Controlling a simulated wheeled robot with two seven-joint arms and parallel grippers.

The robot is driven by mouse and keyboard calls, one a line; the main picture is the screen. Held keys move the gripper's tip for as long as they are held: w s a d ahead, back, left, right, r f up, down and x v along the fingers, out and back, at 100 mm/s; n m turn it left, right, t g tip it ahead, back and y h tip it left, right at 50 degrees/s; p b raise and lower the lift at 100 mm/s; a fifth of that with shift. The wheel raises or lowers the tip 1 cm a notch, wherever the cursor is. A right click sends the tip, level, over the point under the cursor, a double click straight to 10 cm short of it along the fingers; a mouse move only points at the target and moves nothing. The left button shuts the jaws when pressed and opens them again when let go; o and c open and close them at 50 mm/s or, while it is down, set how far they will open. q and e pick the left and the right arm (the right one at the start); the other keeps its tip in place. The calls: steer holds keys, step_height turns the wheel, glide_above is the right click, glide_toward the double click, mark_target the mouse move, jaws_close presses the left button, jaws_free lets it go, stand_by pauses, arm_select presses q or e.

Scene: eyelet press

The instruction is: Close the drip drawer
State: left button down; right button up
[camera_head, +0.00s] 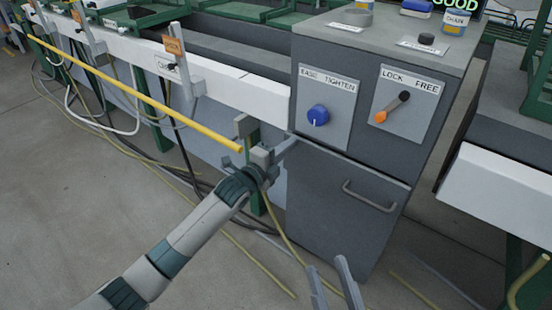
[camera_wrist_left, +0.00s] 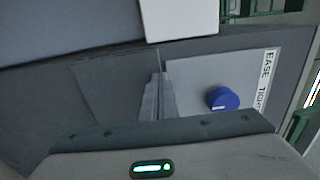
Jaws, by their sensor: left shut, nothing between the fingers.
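The drip drawer (camera_head: 335,205) is the grey front with a bar handle (camera_head: 369,198) low on the grey cabinet. It looks about flush with the cabinet, but I cannot tell whether a small gap remains. My left gripper (camera_head: 289,144) is shut and empty at the drawer's upper left corner, below the blue knob. I cannot tell whether it touches. In the left wrist view its fingers (camera_wrist_left: 157,95) are together, beside the blue knob's panel. My right gripper (camera_head: 331,277) is open and empty at the bottom of the head view, in front of and below the drawer.
Above the drawer are a blue EASE/TIGHTEN knob (camera_head: 317,115) and an orange-tipped LOCK/FREE lever (camera_head: 391,107). A yellow bar (camera_head: 140,97) runs along the white beam (camera_head: 225,85) at left. Hoses and cables lie on the floor. Another white-edged bench (camera_head: 500,190) stands at right.

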arm_select(q)
steer(key=shift+w+d+r, duration=0.2)
steer(key=shift+w+d, duration=0.2)
steer(key=shift+w, duration=0.3)
arm_select(e)
steer(key=shift+d+r+t, duration=0.2)
steer(key=shift+r+t, duration=0.2)
steer(key=shift+r, duration=0.2)
